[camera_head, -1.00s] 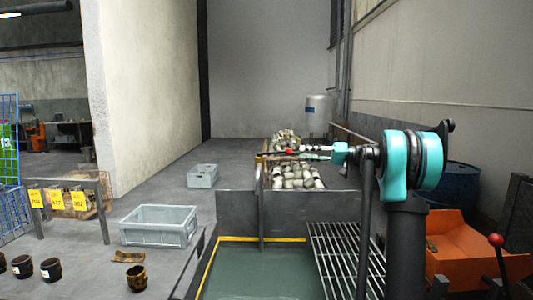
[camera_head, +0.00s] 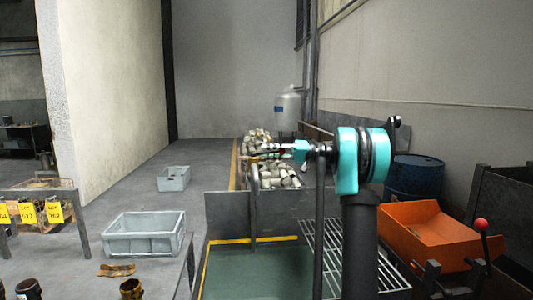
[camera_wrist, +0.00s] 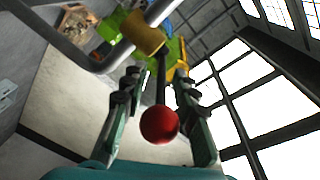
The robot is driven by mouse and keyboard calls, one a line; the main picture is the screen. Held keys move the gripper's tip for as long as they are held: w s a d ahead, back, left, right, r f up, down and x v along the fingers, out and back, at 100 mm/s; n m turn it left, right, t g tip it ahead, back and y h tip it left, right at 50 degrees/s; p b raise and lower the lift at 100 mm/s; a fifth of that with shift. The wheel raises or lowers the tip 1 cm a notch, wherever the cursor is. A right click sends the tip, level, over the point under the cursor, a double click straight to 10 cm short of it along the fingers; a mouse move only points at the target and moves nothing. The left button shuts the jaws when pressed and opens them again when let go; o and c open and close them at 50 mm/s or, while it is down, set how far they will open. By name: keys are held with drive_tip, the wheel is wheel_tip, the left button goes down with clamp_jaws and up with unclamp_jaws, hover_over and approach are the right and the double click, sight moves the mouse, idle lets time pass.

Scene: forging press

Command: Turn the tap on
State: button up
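The tap's lever ends in a red ball knob (camera_wrist: 159,124), with a thin dark stem running up to a brass-coloured valve body (camera_wrist: 143,33) on a bent grey pipe (camera_wrist: 88,58) in the wrist view. My gripper (camera_wrist: 157,82) is open, with one finger on each side of the lever and knob. Gaps show between the fingers and the lever, so it is not clamped. In the head view my gripper (camera_head: 284,151) is small, beside the top of the upright pipe (camera_head: 254,205). The red knob there is partly hidden by the gripper.
A green basin (camera_head: 255,272) with a yellow edge lies below, with a metal grating (camera_head: 333,250) at its right. Metal pieces (camera_head: 275,175) are piled behind. A grey crate (camera_head: 145,243) stands left; an orange bin (camera_head: 425,235) and blue drum (camera_head: 413,178) stand right.

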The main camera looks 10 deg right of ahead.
sight(260, 153)
clamp_jaws()
drive_tip(key=shift+s+t, duration=0.15)
drive_tip(key=shift+t, duration=0.15)
drive_tip(key=shift+s+m+t+h, duration=0.25)
drive_tip(key=shift+s+m+t, duration=0.1)
drive_tip(key=shift+m+t, duration=0.45)
drive_tip(key=shift+s+m+t+h, duration=0.3)
drive_tip(key=shift+m+t, duration=0.3)
drive_tip(key=shift+t, duration=0.4)
drive_tip(key=shift+s+a+f+m+t+h, duration=0.1)
drive_tip(key=shift+s+m+t+h, duration=0.2)
drive_tip(key=shift+m+t+h, duration=0.45)
drive_tip(key=shift+s+a+r+m+t+h, duration=0.1)
drive_tip(key=shift+s+m+t+h, duration=0.4)
drive_tip(key=shift+t, duration=0.55)
drive_tip(key=shift+s+a+f+m+t+h, duration=0.15)
drive_tip(key=shift+m+t+h, duration=0.15)
drive_tip(key=shift+m+t, duration=0.55)
drive_tip(key=shift+c, duration=0.5)
unclamp_jaws()
drive_tip(key=shift+d, duration=0.1)
drive_tip(key=shift+o, duration=0.7)
drive_tip(key=shift+s, duration=0.1)
